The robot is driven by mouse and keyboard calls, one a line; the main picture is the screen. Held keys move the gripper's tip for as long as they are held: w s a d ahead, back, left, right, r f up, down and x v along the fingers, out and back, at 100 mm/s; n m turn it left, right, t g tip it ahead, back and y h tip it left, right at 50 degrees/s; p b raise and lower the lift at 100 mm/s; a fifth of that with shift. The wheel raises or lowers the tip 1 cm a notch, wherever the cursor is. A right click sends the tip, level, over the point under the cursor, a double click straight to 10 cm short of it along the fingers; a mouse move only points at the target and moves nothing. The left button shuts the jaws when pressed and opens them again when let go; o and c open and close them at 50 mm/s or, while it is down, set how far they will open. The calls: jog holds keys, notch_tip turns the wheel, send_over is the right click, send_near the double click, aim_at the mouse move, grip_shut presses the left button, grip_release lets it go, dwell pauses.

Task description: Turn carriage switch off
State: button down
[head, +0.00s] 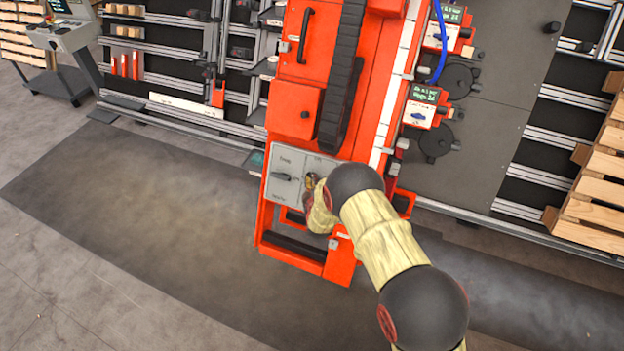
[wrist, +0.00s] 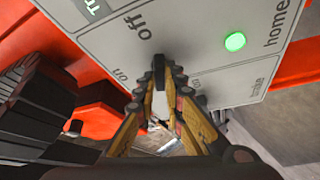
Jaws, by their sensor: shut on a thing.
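The grey control panel (head: 291,160) is on the lower front of the orange carriage. In the wrist view the panel (wrist: 200,45) shows the printed words "off" and "on" beside a small dark switch knob (wrist: 158,70). My gripper (wrist: 168,80) is shut on this knob, its fingertips against the panel. Fingers cover most of the knob, so its exact angle is hard to tell; its visible end points roughly up, toward "off". In the head view my gripper (head: 311,184) covers the panel's right part and hides this knob.
A second dark knob (head: 283,176) shows on the panel's left. A green lamp (wrist: 235,41) is lit near "home". An orange box (head: 294,110) and black cable chain (head: 342,80) are above the panel. The floor at left (head: 130,220) is clear.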

jog(key=shift+r+n+g+y+p, duration=0.1)
jog(key=shift+n+g+y+p, duration=0.25)
jog(key=shift+n, duration=0.6)
jog(key=shift+r+n+g+y+p, duration=0.15)
jog(key=shift+n+g, duration=0.3)
jog(key=shift+n, duration=0.5)
jog(key=shift+f, duration=0.1)
jog(key=c, duration=2)
grip_release()
jog(key=shift+o, duration=0.6)
jog(key=v, duration=1.2)
jog(key=shift+w+a, duration=0.1)
jog(key=shift+w, duration=0.05)
